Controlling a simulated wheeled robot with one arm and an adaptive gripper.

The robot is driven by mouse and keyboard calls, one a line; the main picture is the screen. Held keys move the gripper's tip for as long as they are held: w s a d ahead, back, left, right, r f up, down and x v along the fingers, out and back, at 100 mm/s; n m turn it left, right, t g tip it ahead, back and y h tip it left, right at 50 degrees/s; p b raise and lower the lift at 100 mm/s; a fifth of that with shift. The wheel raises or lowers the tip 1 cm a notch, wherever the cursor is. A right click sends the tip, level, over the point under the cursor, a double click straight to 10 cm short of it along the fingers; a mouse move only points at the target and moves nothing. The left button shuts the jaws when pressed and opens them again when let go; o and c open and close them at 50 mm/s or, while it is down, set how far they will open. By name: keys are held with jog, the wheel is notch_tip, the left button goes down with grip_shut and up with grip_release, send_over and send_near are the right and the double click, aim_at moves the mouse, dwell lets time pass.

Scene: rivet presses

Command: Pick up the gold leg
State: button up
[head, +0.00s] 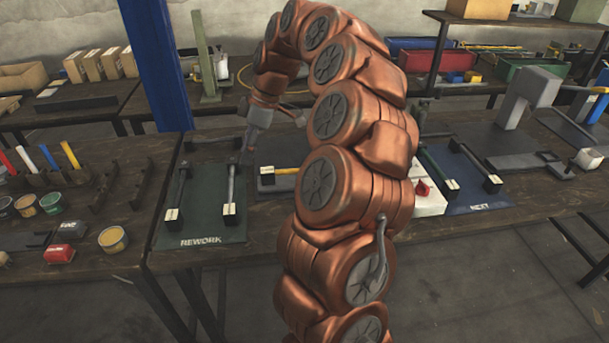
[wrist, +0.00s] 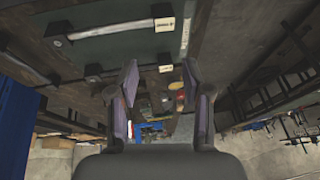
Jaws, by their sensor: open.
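A short gold-yellow bar (head: 287,171) shows in the head view, just left of my arm, with a dark, white-labelled block at its left end. My arm hides its right side. It looks like the gold leg, but I cannot see it whole. I cannot make out a gold leg in the wrist view. My gripper (head: 246,156) is near the far right corner of the green REWORK mat (head: 205,208), left of the gold bar. In the wrist view my gripper (wrist: 160,82) has its two fingers apart with nothing held between them.
A grey bar (head: 232,185) and a darker bar (head: 179,186) lie on end blocks on the REWORK mat. A blue NEXT mat (head: 480,203) with more bars lies right of my arm. A blue post (head: 160,65) stands behind. Paint pots (head: 113,239) sit left.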

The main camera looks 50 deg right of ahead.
jog(key=shift+n+t+h, duration=0.3)
jog(key=shift+t, duration=0.3)
jog(key=s+d+f, duration=0.1)
jog(key=d+f, duration=0.2)
jog(key=d, duration=0.3)
jog(key=d+f, duration=0.3)
jog(key=d, duration=0.3)
jog(key=s+d+f+b, duration=0.1)
jog(key=d+f, duration=0.1)
jog(key=d, duration=0.5)
jog(key=shift+s+d+f, duration=0.1)
jog(key=shift+s+f, duration=0.2)
jog(key=shift+f, duration=0.5)
jog(key=shift+p+x, duration=1)
jog(key=shift+x, duration=2.5)
jog(key=shift+w+a+r, duration=0.1)
jog(key=shift+a+r, duration=0.05)
jog(key=shift+a, duration=0.1)
grip_shut()
